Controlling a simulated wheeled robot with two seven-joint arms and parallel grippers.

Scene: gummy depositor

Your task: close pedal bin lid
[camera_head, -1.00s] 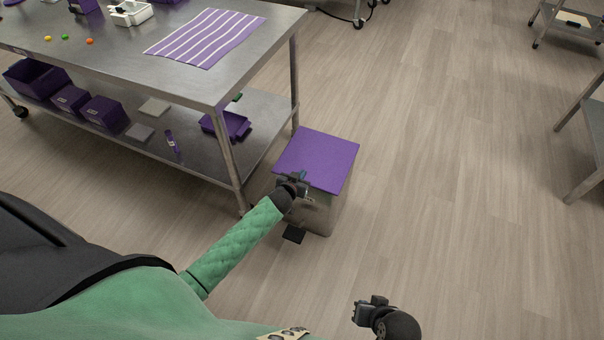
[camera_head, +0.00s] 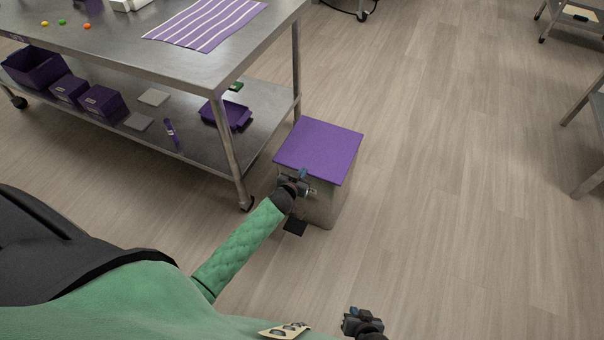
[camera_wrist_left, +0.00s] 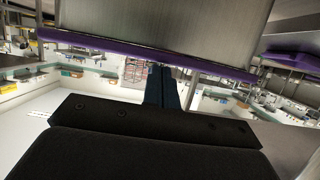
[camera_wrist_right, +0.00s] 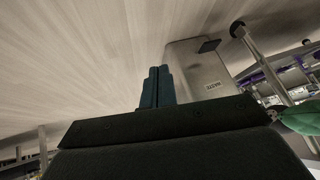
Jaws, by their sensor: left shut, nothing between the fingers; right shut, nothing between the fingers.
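The pedal bin (camera_head: 322,208) stands on the floor beside the metal table. Its flat purple lid (camera_head: 318,148) lies across the top and looks down, with no clear gap. The black pedal (camera_head: 295,228) is at its base. My left gripper (camera_head: 303,179) is shut and empty at the lid's near edge. In the left wrist view its fingers (camera_wrist_left: 162,86) overlap the purple lid edge (camera_wrist_left: 100,43); I cannot tell whether they touch. My right gripper (camera_head: 360,316) is shut and empty, apart from the bin. The right wrist view shows the bin's labelled side (camera_wrist_right: 200,70) and pedal (camera_wrist_right: 208,45).
The metal table (camera_head: 190,68) is left of the bin, with a striped purple mat (camera_head: 205,25) on top. Purple bins (camera_head: 102,102) and a purple tray (camera_head: 232,114) are on its lower shelf. The floor (camera_head: 450,180) right of the bin is clear.

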